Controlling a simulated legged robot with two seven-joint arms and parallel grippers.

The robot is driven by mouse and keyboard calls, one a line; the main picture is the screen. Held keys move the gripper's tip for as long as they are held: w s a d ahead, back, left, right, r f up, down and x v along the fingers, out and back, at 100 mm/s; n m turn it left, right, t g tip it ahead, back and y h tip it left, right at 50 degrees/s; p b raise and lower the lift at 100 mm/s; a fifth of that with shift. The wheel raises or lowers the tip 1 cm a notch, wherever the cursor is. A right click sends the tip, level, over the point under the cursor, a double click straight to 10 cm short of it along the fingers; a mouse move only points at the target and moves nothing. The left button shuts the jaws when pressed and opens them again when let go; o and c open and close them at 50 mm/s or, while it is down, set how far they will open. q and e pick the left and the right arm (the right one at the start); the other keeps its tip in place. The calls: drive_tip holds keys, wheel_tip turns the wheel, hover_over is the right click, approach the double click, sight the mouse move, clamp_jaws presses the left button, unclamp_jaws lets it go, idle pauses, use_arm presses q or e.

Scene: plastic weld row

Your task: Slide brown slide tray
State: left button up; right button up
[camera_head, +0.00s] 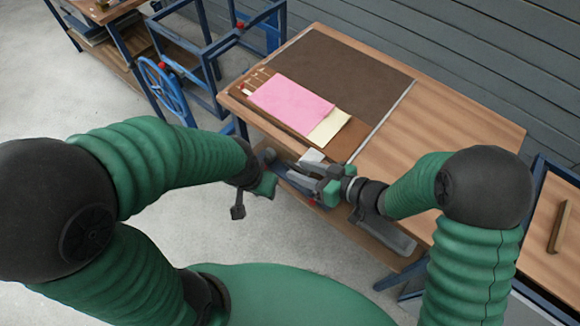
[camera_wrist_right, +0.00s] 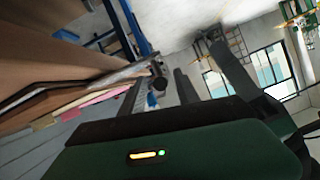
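The brown slide tray (camera_head: 349,141) lies at the near left part of the wooden table, with a pink sheet (camera_head: 290,104) and a pale yellow sheet (camera_head: 329,127) on it. My right gripper (camera_head: 300,178) is just off the table's near edge, close to the tray's front, with its fingers apart and nothing seen between them. In the right wrist view its fingers (camera_wrist_right: 183,88) also stand apart, and the table edge lies to the left. My left gripper (camera_head: 252,197) is left of it, over the floor, seemingly open and empty.
A dark brown panel (camera_head: 338,68) covers the table behind the tray. A thin metal rail (camera_head: 381,121) runs along its right side. The wooden tabletop (camera_head: 452,119) to the right is clear. A blue frame with a handwheel (camera_head: 165,92) stands to the left.

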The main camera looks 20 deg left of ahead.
drive_tip(key=x, duration=0.3)
drive_tip(key=shift+a+f, duration=0.2)
drive_tip(key=shift+a, duration=0.15)
drive_tip(key=shift+w+a+f, duration=0.1)
drive_tip(key=shift+a, duration=0.6)
drive_tip(key=shift+d, duration=0.4)
drive_tip(key=c, duration=0.6)
clamp_jaws()
